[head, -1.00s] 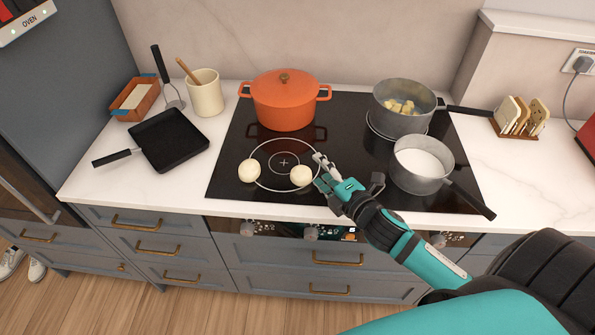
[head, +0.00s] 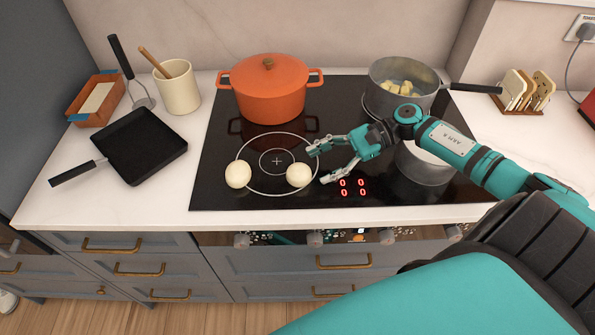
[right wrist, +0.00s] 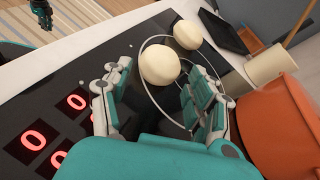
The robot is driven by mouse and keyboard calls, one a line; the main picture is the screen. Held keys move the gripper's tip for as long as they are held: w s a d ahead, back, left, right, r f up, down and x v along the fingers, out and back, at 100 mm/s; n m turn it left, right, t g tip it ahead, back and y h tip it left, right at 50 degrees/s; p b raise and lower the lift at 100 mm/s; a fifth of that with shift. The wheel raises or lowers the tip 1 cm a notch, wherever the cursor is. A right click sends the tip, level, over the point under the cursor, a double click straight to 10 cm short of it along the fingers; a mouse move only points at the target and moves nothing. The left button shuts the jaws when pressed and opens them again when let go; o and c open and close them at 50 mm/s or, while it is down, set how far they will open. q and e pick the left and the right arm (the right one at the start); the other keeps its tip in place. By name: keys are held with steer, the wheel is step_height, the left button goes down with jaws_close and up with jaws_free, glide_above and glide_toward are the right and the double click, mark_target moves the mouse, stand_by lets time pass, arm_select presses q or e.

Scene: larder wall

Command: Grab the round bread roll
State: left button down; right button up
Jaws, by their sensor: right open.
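Two round, pale bread rolls lie on the black hob near its front edge. The right-hand roll (head: 298,175) sits on the right side of the cooking ring, and the other roll (head: 238,174) on its left side. My right gripper (head: 318,165) is open and empty, just right of the nearer roll, fingers pointing left. In the right wrist view the nearer roll (right wrist: 160,65) shows ahead between the open fingers, with the second roll (right wrist: 187,35) beyond it. A small dark gripper (right wrist: 42,14), seemingly my left, shows at the top left; its jaws are unclear.
An orange pot (head: 268,92) stands behind the rolls. A pan of yellow chunks (head: 401,82) and a second saucepan (head: 425,165), partly behind my arm, are at right. A black square pan (head: 140,148) lies left on the counter. Red digits (head: 353,187) glow on the hob.

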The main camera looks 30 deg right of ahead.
mark_target(307, 169)
steer(key=p+x, duration=0.2)
steer(key=x, duration=0.2)
steer(key=shift+w+a+p, duration=0.2)
steer(key=shift+a+p, duration=0.1)
steer(key=shift+a, duration=0.05)
steer(key=shift+a+f, duration=0.15)
steer(key=shift+a, duration=0.1)
steer(key=shift+f, duration=0.1)
steer(key=c, duration=0.7)
arm_select(q)
steer(key=r, duration=0.1)
steer(key=w+r, duration=0.1)
steer(key=r, duration=0.1)
steer(key=shift+a, duration=0.1)
arm_select(e)
steer(key=shift+c, duration=0.4)
arm_select(q)
steer(key=shift+s, duration=0.15)
